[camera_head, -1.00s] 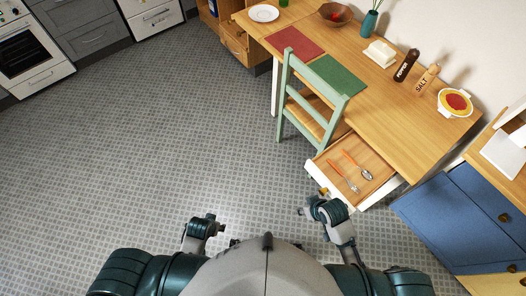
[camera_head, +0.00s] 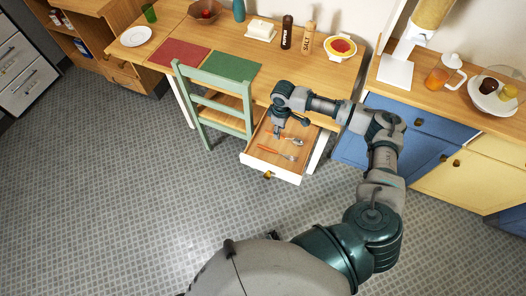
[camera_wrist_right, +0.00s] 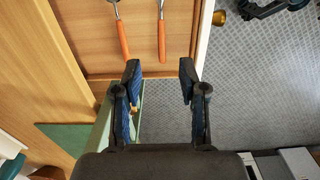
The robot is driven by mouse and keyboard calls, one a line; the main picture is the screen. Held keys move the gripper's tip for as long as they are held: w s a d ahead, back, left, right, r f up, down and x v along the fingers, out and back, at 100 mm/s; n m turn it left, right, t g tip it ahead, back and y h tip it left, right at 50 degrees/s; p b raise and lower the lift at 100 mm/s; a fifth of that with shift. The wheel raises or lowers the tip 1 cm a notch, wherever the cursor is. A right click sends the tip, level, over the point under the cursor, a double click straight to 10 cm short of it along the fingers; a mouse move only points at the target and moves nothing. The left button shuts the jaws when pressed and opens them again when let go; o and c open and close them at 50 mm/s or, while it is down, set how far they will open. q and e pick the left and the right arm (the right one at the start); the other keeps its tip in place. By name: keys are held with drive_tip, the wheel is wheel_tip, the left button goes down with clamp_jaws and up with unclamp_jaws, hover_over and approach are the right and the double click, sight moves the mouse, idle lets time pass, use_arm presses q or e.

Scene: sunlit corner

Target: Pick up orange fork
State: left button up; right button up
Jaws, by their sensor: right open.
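The orange fork (camera_head: 270,149) lies in the open drawer (camera_head: 252,162), nearer its front panel, with its metal head to the right. An orange-handled spoon (camera_head: 298,141) lies behind it, its handle partly hidden by my gripper. In the right wrist view the fork's handle (camera_wrist_right: 162,42) is right of the spoon's handle (camera_wrist_right: 122,40); the metal ends are cut off at the top. My right gripper (camera_head: 279,131) is over the drawer, open and empty. Its fingertips (camera_wrist_right: 160,78) sit just below the handle ends in the wrist view, apart from them. My left gripper is out of view.
A green chair (camera_head: 215,105) stands left of the drawer, close by. The wooden table (camera_head: 262,58) is above it, with a pepper mill (camera_head: 287,33), salt mill (camera_head: 308,38) and bowl (camera_head: 340,47). Blue cabinets (camera_head: 415,125) stand right. The floor in front is clear.

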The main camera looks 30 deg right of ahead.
drive_tip(key=b, duration=0.1)
hover_over(277, 152)
wheel_tip(277, 152, down, 11)
drive_tip(key=shift+w+r, duration=0.1)
drive_tip(key=shift+w, duration=0.05)
drive_tip(key=shift+f+b, duration=0.45)
drive_tip(key=shift+f, duration=2.55)
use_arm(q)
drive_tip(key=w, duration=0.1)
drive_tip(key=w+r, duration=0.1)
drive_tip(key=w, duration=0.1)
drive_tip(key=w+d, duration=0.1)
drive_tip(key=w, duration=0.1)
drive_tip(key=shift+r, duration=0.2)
use_arm(e)
drive_tip(key=shift+s, duration=0.2)
clamp_jaws()
